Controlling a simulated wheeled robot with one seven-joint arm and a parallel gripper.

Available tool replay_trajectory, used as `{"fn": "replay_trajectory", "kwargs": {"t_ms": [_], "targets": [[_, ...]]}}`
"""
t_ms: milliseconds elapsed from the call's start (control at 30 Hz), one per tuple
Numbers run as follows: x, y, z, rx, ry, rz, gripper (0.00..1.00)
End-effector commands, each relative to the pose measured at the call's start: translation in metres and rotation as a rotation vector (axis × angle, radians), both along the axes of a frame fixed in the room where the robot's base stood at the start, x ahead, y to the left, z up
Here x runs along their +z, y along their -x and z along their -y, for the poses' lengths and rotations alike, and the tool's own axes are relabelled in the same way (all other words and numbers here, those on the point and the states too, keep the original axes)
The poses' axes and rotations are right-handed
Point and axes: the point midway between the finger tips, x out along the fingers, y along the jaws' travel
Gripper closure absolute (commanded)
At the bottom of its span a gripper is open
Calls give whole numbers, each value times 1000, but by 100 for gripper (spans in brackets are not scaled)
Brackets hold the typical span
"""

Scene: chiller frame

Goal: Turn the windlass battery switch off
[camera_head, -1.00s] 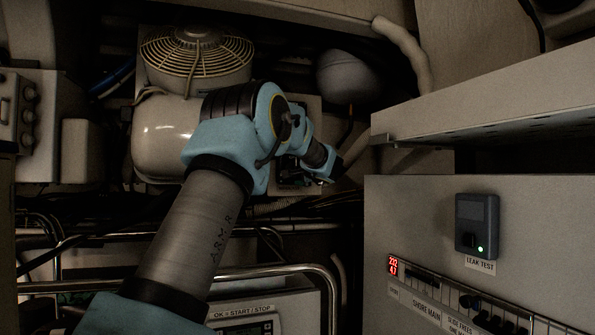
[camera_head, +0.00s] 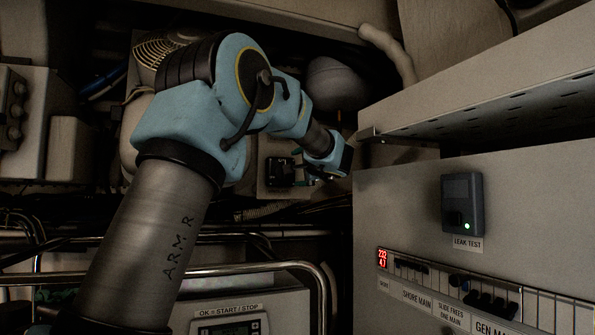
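No label reading windlass can be made out, so I cannot tell for sure which part is the windlass battery switch. A small black switch-like unit (camera_head: 281,171) sits on a pale plate in the dark recess behind my arm. My gripper (camera_head: 322,176) is small and dark, at the end of the blue wrist, just right of that unit in the picture. Whether it touches anything is not clear. Its fingers are too dark and small to show whether they are open or shut.
A grey panel at right carries a leak test box (camera_head: 462,204) with a green light and a row of breakers (camera_head: 480,298). A shelf (camera_head: 480,100) juts out above it. A metal rail (camera_head: 270,270) crosses below my arm. A grey round tank (camera_head: 335,83) sits behind.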

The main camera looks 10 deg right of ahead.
Motion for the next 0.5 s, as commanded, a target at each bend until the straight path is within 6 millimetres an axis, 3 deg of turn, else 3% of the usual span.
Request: {"fn": "replay_trajectory", "kwargs": {"t_ms": [133,233,433,500], "targets": [[-1,-1,0,0,-46,-8,17],[-5,-3,2,-2,-184,-30,28],[-12,-8,2,-6,-671,-105,51],[-12,-9,2,-7,-854,-131,54]]}}
